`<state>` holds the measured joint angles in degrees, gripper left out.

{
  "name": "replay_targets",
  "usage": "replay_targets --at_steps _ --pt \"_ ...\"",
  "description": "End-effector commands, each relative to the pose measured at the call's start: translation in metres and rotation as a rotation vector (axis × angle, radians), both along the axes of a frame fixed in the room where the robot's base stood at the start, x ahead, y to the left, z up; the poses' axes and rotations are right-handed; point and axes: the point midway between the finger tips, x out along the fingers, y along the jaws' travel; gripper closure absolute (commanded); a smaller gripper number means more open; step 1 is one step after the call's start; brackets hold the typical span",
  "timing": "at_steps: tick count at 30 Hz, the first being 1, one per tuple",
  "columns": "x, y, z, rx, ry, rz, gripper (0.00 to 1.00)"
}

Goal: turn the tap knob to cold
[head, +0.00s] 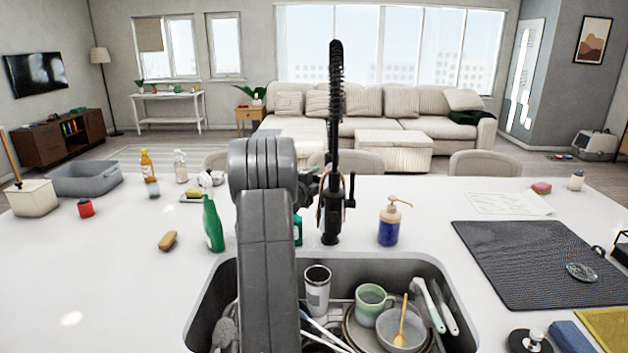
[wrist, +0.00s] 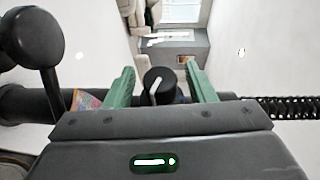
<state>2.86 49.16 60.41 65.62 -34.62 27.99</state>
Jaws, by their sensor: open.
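The tap (head: 335,150) is black with a tall coiled spring neck and stands behind the sink. My arm hides part of it in the head view. My gripper (wrist: 160,68) is open, with one green finger on each side of the knob and a visible gap to each. The spring neck runs off to the right (wrist: 285,107) in the wrist view. In the head view my arm mostly hides the gripper.
The sink (head: 440,280) holds a steel tumbler, a green mug, plates and utensils. A dark mat (head: 520,255) lies on the right.

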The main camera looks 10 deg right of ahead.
Motion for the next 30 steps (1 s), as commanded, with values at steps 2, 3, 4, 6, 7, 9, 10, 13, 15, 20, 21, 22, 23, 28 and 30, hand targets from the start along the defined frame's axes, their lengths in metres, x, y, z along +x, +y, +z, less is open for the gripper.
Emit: replay_targets --at_steps 2,3,4,6,7,9,10,13,15,20,21,22,23,28,30 --pt "0.0 0.0 -0.0002 0.0 0.0 0.0 0.5" --pt "-0.0002 0.0 -0.0002 0.0 0.0 0.0 0.5" --pt "-0.0001 0.0001 -0.0002 0.0 0.0 0.0 0.5" --pt "-0.0002 0.0 -0.0002 0.0 0.0 0.0 0.62" --pt "-0.0002 0.0 -0.0002 0.0 0.0 0.0 0.68" --pt "-0.0002 0.0 -0.0002 0.0 0.0 0.0 0.82" --pt "-0.0002 0.0001 -0.0002 0.0 0.0 0.0 0.87" --pt "-0.0003 0.0001 -0.0002 0.0 0.0 0.0 0.94" --pt "-0.0003 0.0001 0.0001 0.0 0.002 0.0 0.94" --pt "-0.0003 -0.0001 0.0022 0.003 0.019 0.001 0.94" --pt "-0.0003 0.0 0.0027 0.006 0.027 0.0 0.94" --pt "-0.0003 -0.0001 0.0033 0.008 0.035 0.0 0.94" --pt "-0.0003 -0.0002 0.0038 0.009 0.044 0.001 0.94" --pt "-0.0003 -0.0009 0.0058 0.023 0.11 -0.001 0.94" --pt "-0.0004 -0.001 0.0058 0.031 0.144 -0.002 0.94"
